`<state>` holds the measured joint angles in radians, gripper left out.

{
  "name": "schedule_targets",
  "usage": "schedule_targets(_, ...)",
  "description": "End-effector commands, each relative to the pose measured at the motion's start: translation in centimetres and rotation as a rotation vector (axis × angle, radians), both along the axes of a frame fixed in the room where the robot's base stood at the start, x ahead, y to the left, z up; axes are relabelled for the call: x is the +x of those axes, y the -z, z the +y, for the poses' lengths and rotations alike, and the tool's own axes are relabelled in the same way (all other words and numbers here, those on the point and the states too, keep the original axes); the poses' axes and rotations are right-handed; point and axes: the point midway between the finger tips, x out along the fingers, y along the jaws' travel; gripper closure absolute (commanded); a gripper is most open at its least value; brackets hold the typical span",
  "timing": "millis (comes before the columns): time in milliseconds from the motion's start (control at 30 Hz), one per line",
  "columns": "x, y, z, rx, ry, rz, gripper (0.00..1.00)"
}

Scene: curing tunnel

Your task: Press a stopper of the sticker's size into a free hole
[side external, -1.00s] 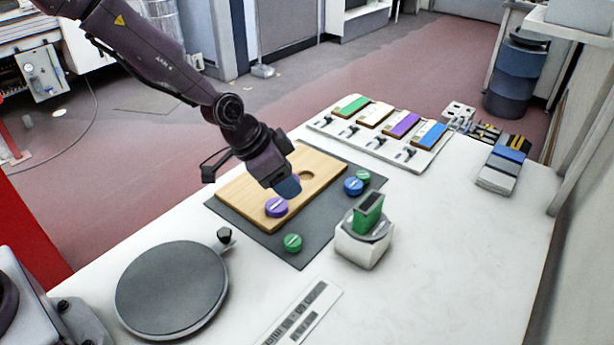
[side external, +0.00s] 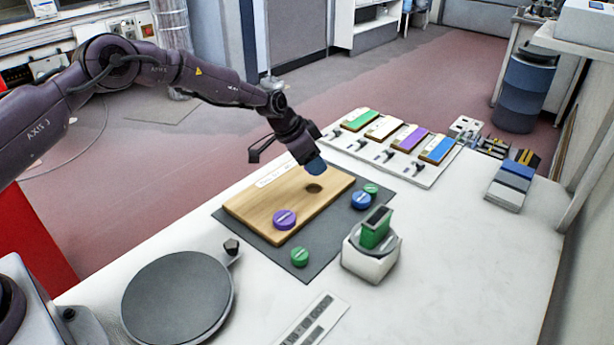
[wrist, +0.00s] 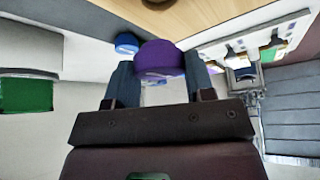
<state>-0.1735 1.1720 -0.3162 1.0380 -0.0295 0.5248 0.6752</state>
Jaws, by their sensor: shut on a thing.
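My gripper (side external: 314,168) is shut on a purple stopper (wrist: 161,60), which shows between the fingers in the wrist view; in the side view the blue finger hides it. The gripper hangs above the back right part of the wooden board (side external: 255,205). A dark open hole (side external: 314,188) shows in the board just below the fingers, and a hole edge also shows in the wrist view (wrist: 157,3). Another purple stopper (side external: 285,220) sits in the board's front part. A white strip (side external: 275,177) with unreadable marks runs along the board's back edge.
On the dark mat (side external: 265,245) lie a green stopper (side external: 300,257), a blue stopper (side external: 361,201) and another green one (side external: 371,189). A white stand with a green block (side external: 376,230) stands to the right. Colored plates (side external: 411,138) lie behind; a round disc (side external: 178,298) is front left.

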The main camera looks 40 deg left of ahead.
Motion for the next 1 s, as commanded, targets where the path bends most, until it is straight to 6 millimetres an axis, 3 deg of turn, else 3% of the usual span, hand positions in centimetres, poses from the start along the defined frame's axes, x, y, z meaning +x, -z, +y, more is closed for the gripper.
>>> schedule_targets(167, 0.9, -1.5, 0.6, -0.001, 0.031, -0.001, 0.74)
schedule_targets(1000, 0.6, 4.9, 0.4, -0.001, 0.047, -0.002, 0.74)
